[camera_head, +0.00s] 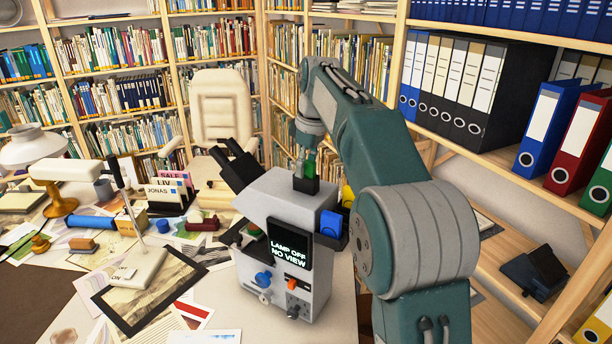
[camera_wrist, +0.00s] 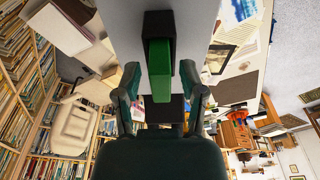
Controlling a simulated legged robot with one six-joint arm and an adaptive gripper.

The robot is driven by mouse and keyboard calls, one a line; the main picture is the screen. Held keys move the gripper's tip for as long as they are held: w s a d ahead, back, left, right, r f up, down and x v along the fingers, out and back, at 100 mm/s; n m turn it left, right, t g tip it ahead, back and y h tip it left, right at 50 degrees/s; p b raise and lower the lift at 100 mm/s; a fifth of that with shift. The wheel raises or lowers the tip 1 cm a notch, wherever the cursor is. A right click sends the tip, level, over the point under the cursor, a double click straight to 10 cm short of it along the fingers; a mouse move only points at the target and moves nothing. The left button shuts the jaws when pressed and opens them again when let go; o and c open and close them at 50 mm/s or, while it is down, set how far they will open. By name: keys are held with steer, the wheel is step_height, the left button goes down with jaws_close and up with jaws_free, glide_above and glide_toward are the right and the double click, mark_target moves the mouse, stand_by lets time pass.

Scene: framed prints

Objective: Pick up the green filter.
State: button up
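The green filter (camera_wrist: 161,72) stands upright in a dark holder on the grey microscope's top (camera_head: 283,190) in the wrist view. It also shows in the head view as a bright green piece (camera_head: 310,165), partly hidden by my fingers. My gripper (camera_wrist: 162,84) is open, with one finger on each side of the filter's near end. Gaps show between the fingers and the filter in the wrist view. In the head view my gripper (camera_head: 304,160) points down right at the filter.
A blue piece (camera_head: 331,223) and a yellow piece (camera_head: 347,195) sit at the microscope's right side. Its screen (camera_head: 289,246) reads "LAMP OFF NO VIEW". Black eyepieces (camera_head: 236,165) rise at left. A white lamp (camera_head: 130,210), prints and papers crowd the desk. Bookshelves surround it.

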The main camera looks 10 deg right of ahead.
jaws_close()
